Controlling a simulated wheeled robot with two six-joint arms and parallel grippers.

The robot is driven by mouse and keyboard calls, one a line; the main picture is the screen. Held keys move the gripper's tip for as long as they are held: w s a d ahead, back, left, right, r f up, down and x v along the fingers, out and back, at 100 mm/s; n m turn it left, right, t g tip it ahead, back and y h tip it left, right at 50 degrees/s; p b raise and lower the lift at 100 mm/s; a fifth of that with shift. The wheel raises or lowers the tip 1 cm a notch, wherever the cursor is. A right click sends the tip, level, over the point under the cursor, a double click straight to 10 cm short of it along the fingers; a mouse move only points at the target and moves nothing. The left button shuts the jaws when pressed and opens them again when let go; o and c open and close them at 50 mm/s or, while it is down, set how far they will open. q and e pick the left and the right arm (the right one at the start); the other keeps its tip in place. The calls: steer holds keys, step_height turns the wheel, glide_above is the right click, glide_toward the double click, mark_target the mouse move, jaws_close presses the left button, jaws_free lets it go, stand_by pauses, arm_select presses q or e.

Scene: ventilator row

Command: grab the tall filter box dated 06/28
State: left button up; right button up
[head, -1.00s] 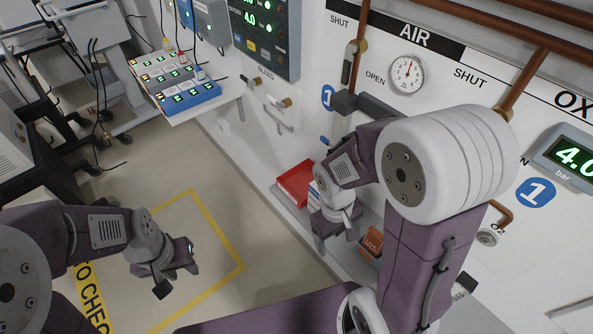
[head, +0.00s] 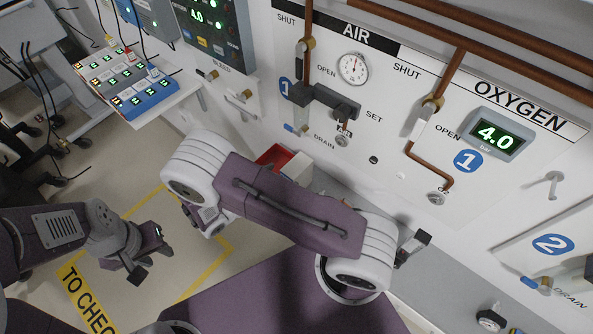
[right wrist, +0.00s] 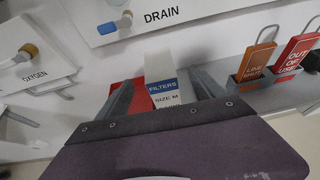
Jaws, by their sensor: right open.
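A white filter box with a blue band reading "FILTERS" and "SIZE M" (right wrist: 164,90) stands in the right wrist view. Its lower label is cut off by my gripper body, so no date is readable. My right gripper (right wrist: 165,100) is open, with one finger on each side of the box in the picture; I cannot tell how far the box reaches between them. In the head view a white box top (head: 297,168) shows beside a red bin (head: 271,157); my right arm hides the rest and the right gripper. My left gripper (head: 147,257) hangs empty above the floor, its fingers apart.
The red bin also shows behind the left finger (right wrist: 118,97). To the right, orange and red tags (right wrist: 298,52) stand in a grey holder (right wrist: 262,78). A wall panel with valves, gauge and pipes (head: 380,120) rises behind. Coloured devices (head: 125,80) sit on a shelf at left.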

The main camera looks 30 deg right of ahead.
mark_target(293, 169)
steer(key=x, duration=0.3)
steer(key=shift+d+p, duration=0.1)
steer(key=shift+p, duration=0.3)
steer(key=shift+w+d+f, duration=0.25)
steer(key=shift+d+f, duration=0.05)
steer(key=shift+w+d+p, duration=0.1)
steer(key=shift+d+p, duration=0.25)
steer(key=shift+d, duration=0.05)
steer(key=p+x, duration=0.1)
steer(key=x, duration=0.3)
steer(key=shift+w+d+f, duration=0.1)
steer(key=shift+w+d, duration=0.05)
steer(key=shift+d, duration=0.05)
steer(key=shift+a, duration=0.1)
steer(key=c, duration=0.6)
jaws_close()
